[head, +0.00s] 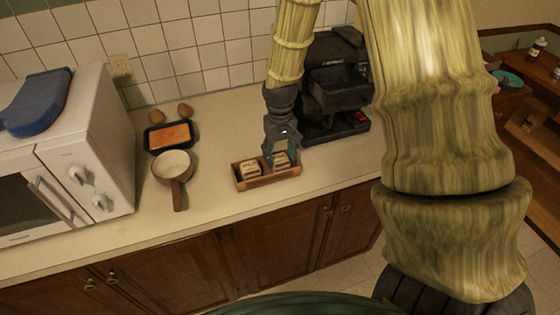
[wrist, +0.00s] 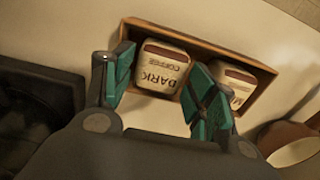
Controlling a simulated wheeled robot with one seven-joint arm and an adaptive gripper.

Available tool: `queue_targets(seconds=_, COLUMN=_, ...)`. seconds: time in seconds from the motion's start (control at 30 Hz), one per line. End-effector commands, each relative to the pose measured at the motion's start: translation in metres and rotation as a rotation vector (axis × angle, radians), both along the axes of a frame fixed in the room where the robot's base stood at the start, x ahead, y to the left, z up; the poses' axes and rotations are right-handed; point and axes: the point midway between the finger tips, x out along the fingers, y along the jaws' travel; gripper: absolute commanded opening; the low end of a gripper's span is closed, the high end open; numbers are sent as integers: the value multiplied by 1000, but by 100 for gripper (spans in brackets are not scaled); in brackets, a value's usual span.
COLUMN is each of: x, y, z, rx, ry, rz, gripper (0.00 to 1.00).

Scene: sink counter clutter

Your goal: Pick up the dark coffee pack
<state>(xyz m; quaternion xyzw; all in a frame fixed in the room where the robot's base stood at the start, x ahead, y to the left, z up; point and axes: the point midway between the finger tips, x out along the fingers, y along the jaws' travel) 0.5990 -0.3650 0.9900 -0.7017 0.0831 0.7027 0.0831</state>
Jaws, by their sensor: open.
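The dark coffee pack (wrist: 160,68) is pale with a brown band and reads "DARK COFFEE" in the wrist view. It sits in one end of a shallow wooden tray (head: 256,185); in the head view it is the right-hand pack (head: 281,161). My gripper (head: 281,151) points down over that end of the tray. In the wrist view its teal fingers (wrist: 160,75) are apart, one on each side of the dark coffee pack. I cannot tell whether they touch it. The gripper partly hides the pack in the head view.
A second similar pack (head: 250,170) sits in the tray's left half, close to one finger. A pan (head: 172,165), a black tray (head: 155,137) and a microwave (head: 80,160) stand left. A coffee machine (head: 335,90) stands close behind right. Counter in front is clear.

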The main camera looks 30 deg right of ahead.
Motion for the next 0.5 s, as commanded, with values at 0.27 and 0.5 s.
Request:
queue_targets(seconds=0.27, x=1, y=0, z=-21, rx=1, ry=1, rz=0, gripper=57)
queue_targets(seconds=0.5, x=1, y=0, z=-26, rx=1, ry=-1, rz=0, gripper=57)
